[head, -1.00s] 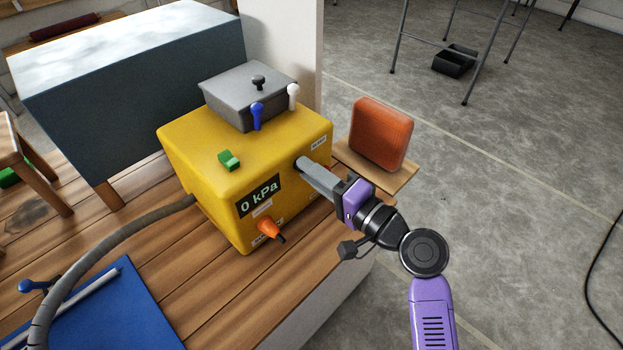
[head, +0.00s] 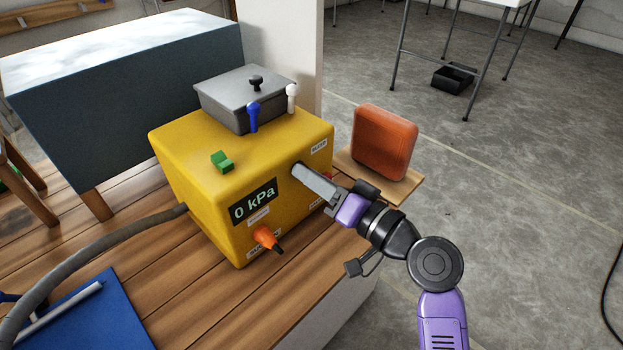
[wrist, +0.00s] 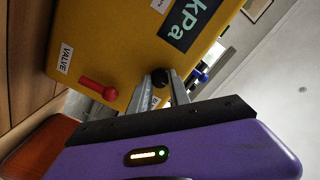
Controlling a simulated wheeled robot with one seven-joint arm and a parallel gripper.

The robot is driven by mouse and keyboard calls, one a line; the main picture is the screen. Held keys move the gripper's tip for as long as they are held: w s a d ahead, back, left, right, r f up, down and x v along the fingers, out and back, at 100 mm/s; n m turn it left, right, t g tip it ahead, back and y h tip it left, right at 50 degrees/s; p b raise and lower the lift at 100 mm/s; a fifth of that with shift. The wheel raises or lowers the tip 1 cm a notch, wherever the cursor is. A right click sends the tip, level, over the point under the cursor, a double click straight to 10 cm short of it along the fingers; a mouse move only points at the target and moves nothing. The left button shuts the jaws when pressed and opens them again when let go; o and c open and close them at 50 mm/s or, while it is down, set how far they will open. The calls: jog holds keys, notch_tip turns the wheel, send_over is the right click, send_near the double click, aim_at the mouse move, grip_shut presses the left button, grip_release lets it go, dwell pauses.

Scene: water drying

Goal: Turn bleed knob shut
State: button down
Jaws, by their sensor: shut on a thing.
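The yellow box (head: 205,190) stands on the wooden bench with a display (head: 253,201) reading 0 kPa. In the wrist view, a dark round knob (wrist: 160,77) sits between my two fingers on the box's side face. My gripper (head: 298,171) reaches the right face of the box and is shut on the knob, which the fingers hide in the head view. It also shows in the wrist view (wrist: 160,84). A red lever (wrist: 98,88) sits beside it, near a VALVE label (wrist: 65,59).
An orange knob (head: 265,238) and green switch (head: 222,161) are on the box. A grey lidded unit (head: 230,98) with blue and white levers sits on top. An orange block (head: 385,142) stands on a small shelf (head: 408,190) right of my gripper. A hose (head: 110,240) runs left.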

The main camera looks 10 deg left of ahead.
jog(key=shift+f, duration=0.1)
dwell(0.3)
jog(key=c, duration=1.2)
grip_release()
jog(key=p+v, duration=0.2)
jog(key=v, duration=0.6)
